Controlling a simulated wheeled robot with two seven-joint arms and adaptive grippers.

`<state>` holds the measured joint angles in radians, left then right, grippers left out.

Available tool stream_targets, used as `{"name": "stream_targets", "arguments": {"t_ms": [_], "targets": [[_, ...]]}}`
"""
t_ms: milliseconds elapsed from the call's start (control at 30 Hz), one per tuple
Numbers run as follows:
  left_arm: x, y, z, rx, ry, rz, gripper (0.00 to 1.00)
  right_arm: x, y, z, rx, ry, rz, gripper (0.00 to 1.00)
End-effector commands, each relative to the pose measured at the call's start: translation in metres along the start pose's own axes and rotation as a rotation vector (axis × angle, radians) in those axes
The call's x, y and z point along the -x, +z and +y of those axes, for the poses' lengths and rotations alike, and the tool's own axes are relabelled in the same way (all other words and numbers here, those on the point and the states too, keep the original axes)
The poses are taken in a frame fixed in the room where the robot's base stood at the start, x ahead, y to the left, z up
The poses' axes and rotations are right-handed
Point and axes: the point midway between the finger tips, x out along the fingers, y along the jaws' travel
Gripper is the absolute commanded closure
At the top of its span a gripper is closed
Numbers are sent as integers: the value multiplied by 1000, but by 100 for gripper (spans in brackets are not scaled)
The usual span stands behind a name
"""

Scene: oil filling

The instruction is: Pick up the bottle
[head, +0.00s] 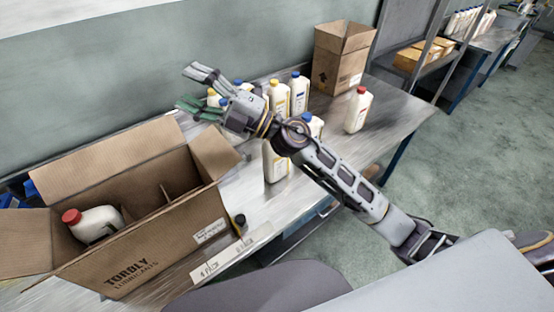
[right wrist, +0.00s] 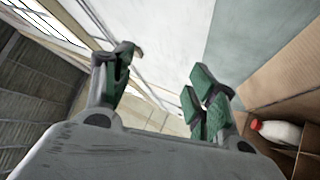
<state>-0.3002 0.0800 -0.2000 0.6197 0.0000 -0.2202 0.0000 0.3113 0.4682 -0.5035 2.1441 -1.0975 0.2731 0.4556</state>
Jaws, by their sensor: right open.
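Several white bottles stand on the metal table around my right arm. One has a red cap (head: 358,109) and stands alone toward the right. A yellow-capped bottle (head: 278,98) and a blue-capped bottle (head: 299,93) stand behind my right arm. Another white bottle (head: 276,163) is partly hidden by the arm. A red-capped bottle (head: 95,223) lies tilted inside the large cardboard box; it also shows in the right wrist view (right wrist: 278,133). My right gripper (head: 192,89) is open and empty, raised in front of the wall, left of the standing bottles. My left gripper is not in view.
The large open cardboard box (head: 150,250) with dividers stands at the left of the table. A smaller box (head: 340,62) stands at the back. A small dark-capped item (head: 240,222) is beside the large box. The table's right end (head: 395,115) is clear.

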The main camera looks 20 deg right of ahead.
Motion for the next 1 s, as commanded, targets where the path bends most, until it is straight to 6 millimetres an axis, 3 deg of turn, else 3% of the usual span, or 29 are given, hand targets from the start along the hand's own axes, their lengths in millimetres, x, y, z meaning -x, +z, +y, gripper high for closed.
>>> {"name": "stream_targets", "arguments": {"t_ms": [233, 500, 767, 1000], "targets": [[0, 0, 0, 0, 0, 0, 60, -9, -38, -24, 165, -193, 227, 42], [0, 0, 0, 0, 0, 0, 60, 3, -52, -61, 334, -456, 410, 42], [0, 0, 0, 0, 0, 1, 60, 32, -35, -92, 486, -752, 515, 42], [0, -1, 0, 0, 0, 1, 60, 70, 3, -105, 611, -1054, 538, 42]]}}
